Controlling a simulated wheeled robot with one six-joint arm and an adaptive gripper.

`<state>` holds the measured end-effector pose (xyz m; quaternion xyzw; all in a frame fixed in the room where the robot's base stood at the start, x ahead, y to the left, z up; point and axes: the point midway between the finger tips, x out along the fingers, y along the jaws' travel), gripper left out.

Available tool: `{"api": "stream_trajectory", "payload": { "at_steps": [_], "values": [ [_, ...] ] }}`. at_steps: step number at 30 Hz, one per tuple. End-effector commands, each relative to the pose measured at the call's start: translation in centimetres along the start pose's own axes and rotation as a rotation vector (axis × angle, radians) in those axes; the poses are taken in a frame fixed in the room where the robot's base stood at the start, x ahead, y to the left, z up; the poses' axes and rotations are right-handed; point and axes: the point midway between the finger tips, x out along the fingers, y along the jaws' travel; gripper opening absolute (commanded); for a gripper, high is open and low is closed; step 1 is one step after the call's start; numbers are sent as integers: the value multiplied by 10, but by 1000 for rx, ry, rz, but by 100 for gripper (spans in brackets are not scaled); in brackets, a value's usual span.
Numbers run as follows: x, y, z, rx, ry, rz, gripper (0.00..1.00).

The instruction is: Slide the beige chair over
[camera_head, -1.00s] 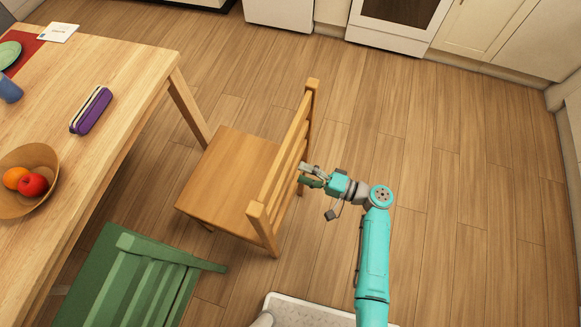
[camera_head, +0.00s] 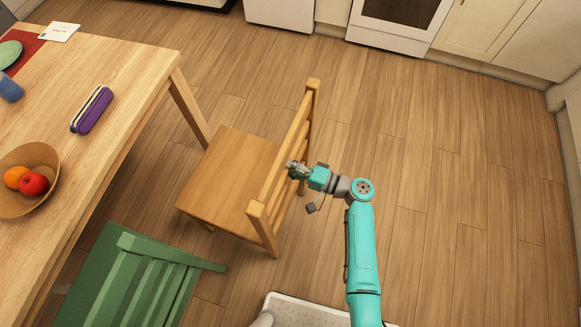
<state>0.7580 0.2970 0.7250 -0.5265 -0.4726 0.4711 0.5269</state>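The beige wooden chair (camera_head: 232,178) stands upright on the floor, its seat toward the table and its slatted back on the right side. My gripper (camera_head: 291,170) is at the middle of the chair's back, reaching in from the right. Its fingertips overlap the back slats in the picture. I cannot tell whether they touch the wood or are shut on a slat.
A wooden table (camera_head: 130,75) is at the left, holding a fruit bowl (camera_head: 45,152) and a purple case (camera_head: 92,110). A green chair (camera_head: 130,275) stands at the lower left. White kitchen units with an oven (camera_head: 398,20) line the far side. The floor at right is clear.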

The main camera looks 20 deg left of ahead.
Motion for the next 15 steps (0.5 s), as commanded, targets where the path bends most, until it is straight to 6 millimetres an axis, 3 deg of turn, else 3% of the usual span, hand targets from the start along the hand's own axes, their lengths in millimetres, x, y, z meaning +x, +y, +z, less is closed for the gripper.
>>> {"api": "stream_trajectory", "payload": {
  "at_steps": [15],
  "values": [
    [0,3,1,2,0,5,0]
  ]
}}
